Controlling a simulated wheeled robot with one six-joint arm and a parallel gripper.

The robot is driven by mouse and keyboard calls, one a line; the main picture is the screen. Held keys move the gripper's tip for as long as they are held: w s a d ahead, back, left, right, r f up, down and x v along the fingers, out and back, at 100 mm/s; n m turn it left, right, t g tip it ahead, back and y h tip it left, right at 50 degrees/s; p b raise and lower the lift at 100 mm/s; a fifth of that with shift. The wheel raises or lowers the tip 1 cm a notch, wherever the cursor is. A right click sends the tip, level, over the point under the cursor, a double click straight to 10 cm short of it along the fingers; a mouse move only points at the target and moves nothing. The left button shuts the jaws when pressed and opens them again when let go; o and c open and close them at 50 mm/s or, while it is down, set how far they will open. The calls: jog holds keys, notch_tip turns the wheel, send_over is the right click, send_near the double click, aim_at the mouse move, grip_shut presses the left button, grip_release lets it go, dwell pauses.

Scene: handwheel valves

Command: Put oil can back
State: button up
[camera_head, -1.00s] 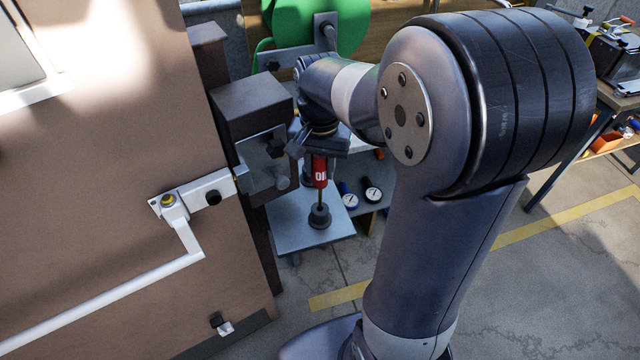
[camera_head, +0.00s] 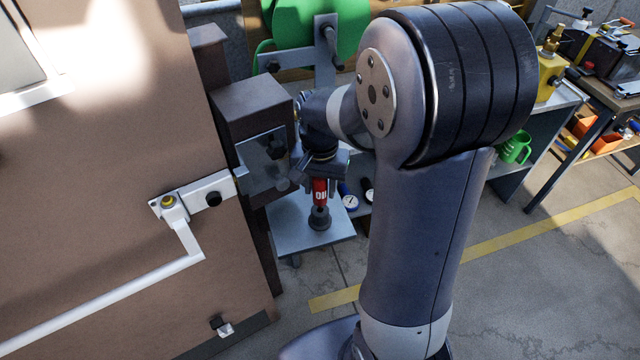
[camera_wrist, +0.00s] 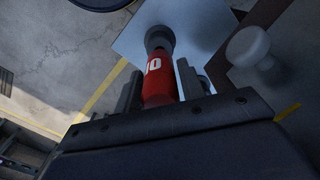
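The red oil can (camera_head: 320,191) with white lettering is upright below my gripper (camera_head: 320,180) in the head view. Its lower end is at or just above a dark round holder (camera_head: 319,218) on a grey shelf plate; I cannot tell whether it touches. In the wrist view the can (camera_wrist: 160,82) lies between the two fingers of my gripper (camera_wrist: 158,88), which is shut on it. The holder (camera_wrist: 158,38) is straight beyond the can. The can's upper end is hidden by the gripper.
A brown box on a post (camera_head: 250,110) stands close left of my gripper, beside a brown door with a white bar (camera_head: 120,285). Gauges (camera_head: 349,201) lie right of the plate. A green can (camera_head: 514,147) and yellow container (camera_head: 550,75) stand on the right.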

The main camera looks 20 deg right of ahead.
jog(key=shift+o, duration=1.2)
notch_tip(320, 180, up, 11)
jog(key=shift+s+f, duration=0.1)
notch_tip(320, 180, down, 10)
jog(key=shift+f, duration=0.2)
jog(key=shift+r+p, duration=0.25)
jog(key=shift+p, duration=0.05)
jog(key=shift+r+b, duration=0.3)
jog(key=shift+r, duration=1.75)
